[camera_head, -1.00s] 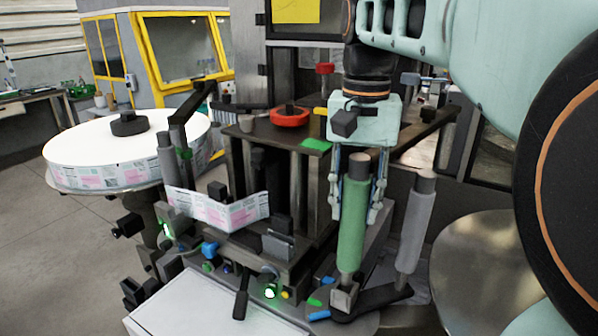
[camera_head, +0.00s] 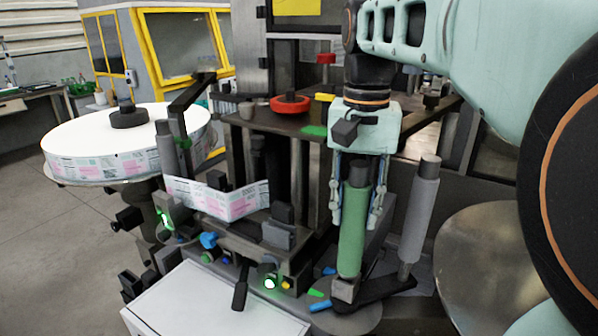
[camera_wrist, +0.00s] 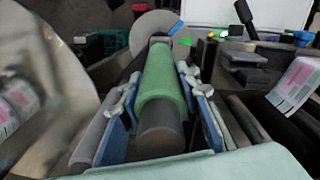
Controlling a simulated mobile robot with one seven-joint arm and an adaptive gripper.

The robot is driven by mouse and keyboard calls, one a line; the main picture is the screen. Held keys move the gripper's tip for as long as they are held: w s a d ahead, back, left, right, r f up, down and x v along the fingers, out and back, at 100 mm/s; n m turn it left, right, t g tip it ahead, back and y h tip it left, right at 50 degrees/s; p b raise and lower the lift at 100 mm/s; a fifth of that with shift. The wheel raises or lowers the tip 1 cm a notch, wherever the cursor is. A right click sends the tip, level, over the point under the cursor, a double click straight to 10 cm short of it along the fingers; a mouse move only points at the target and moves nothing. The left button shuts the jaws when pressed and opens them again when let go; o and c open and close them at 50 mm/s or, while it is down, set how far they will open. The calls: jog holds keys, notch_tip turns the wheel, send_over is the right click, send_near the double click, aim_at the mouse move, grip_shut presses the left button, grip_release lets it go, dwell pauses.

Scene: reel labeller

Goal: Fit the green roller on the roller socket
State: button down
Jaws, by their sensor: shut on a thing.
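The green roller (camera_head: 354,232) stands nearly upright, a green sleeve with dark grey ends. My gripper (camera_head: 355,215) points down and is shut on it, one finger on each side of its upper part. In the wrist view the green roller (camera_wrist: 163,85) runs away between the blue-padded fingers of my gripper (camera_wrist: 160,110). The roller's lower end meets a small grey block, the roller socket (camera_head: 345,289), on the dark arm bracket. Whether the end is seated in the socket or just touches it, I cannot tell.
A grey roller (camera_head: 420,215) stands close to the right on the same dark bracket (camera_head: 385,290). The label reel (camera_head: 125,140) is at the left, with its label strip (camera_head: 220,197) running toward the machine. A large metal disc (camera_head: 490,265) is at the right.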

aim_at(360, 164)
jog(key=shift+f, duration=0.15)
jog(key=c, duration=1.4)
grip_release()
jog(key=shift+o, duration=0.2)
notch_tip(360, 164, up, 12)
